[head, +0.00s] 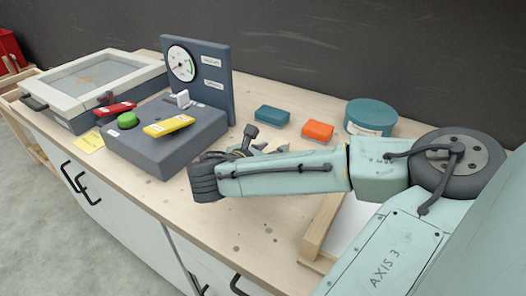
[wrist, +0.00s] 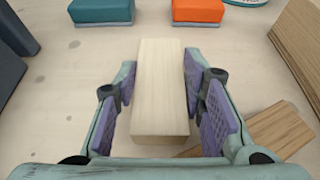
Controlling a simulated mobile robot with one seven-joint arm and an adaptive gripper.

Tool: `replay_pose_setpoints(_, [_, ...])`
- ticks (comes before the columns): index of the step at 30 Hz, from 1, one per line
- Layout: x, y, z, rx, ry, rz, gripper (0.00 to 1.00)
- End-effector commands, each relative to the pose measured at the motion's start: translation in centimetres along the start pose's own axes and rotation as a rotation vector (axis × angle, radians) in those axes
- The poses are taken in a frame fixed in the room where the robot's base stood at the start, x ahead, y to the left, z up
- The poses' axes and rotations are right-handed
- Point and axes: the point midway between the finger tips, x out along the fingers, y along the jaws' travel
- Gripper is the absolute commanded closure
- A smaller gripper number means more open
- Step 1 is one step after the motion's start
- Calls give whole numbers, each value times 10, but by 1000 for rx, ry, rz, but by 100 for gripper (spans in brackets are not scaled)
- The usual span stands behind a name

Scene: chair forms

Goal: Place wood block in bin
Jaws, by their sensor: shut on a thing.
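A pale wood block (wrist: 160,85) stands between the purple pads of my gripper (wrist: 160,110) in the wrist view, and the gripper is shut on it. In the head view my gripper (head: 250,145) is over the middle of the bench, and my forearm hides most of the block. A wooden-sided tray with a pale floor (head: 322,225) lies at the bench's front right, partly hidden by my arm. I cannot tell if it is the bin. A brown wooden wall (wrist: 298,45) shows at the right of the wrist view.
A teal block (head: 272,115), an orange block (head: 318,130) and a round teal container (head: 370,118) stand beyond my gripper. A grey control box with a gauge panel (head: 213,75) is to the left. A brown wood piece (wrist: 268,132) lies right of the gripper.

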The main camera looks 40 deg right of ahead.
Motion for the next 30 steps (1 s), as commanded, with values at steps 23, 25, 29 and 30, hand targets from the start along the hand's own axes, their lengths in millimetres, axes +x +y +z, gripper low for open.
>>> replay_pose_setpoints(23, [2, -5, -10, 1, 1, -2, 55])
replay_pose_setpoints(25, [2, -5, -9, 1, 1, -2, 55])
replay_pose_setpoints(29, [-3, -5, -6, 0, 1, 0, 55])
replay_pose_setpoints(30, [-8, -4, -7, 1, 1, 0, 55])
